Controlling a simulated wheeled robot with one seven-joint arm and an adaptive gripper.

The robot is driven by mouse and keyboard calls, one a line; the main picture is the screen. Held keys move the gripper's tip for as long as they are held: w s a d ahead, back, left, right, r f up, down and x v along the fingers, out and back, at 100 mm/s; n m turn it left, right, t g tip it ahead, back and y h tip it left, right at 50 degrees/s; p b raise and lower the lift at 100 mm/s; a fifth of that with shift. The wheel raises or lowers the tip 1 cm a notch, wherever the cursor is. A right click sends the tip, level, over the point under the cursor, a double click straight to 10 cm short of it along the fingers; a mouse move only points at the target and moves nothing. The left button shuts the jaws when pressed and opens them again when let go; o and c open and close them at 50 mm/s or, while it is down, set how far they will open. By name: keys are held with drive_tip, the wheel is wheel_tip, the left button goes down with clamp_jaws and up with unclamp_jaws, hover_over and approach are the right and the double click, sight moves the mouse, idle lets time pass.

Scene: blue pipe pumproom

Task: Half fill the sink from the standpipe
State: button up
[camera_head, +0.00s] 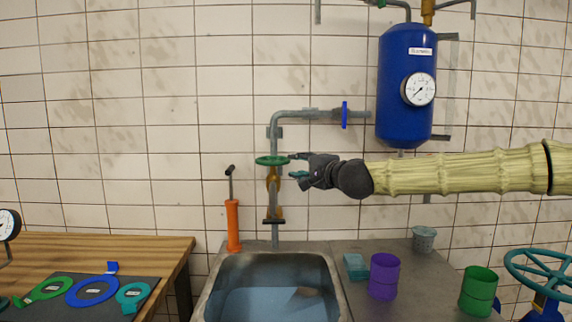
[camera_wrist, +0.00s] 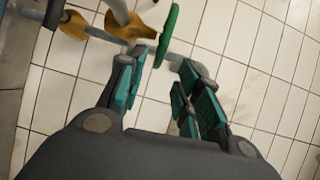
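The standpipe (camera_head: 275,135) rises behind the sink, with a green handwheel (camera_head: 268,161) on its brass valve (camera_head: 273,181). The metal sink (camera_head: 335,274) holds bluish water (camera_head: 255,303) below its rim. I cannot make out a stream falling into it. My gripper (camera_head: 290,166) comes from the right, at the handwheel's right edge. In the wrist view, the fingers (camera_wrist: 158,67) are apart, and the near edge of the green handwheel (camera_wrist: 168,38) lies at the gap between their tips. I cannot tell whether they touch it.
An orange hand pump (camera_head: 233,223) stands left of the pipe. A blue tank with a gauge (camera_head: 405,75) hangs above my arm. Purple (camera_head: 384,278) and green (camera_head: 478,292) cups stand right of the sink, near a teal wheel (camera_head: 540,270). A wooden bench (camera_head: 150,255) stands left.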

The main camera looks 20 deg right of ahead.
sight(287, 163)
drive_tip(key=shift+x, duration=4.05)
clamp_jaws()
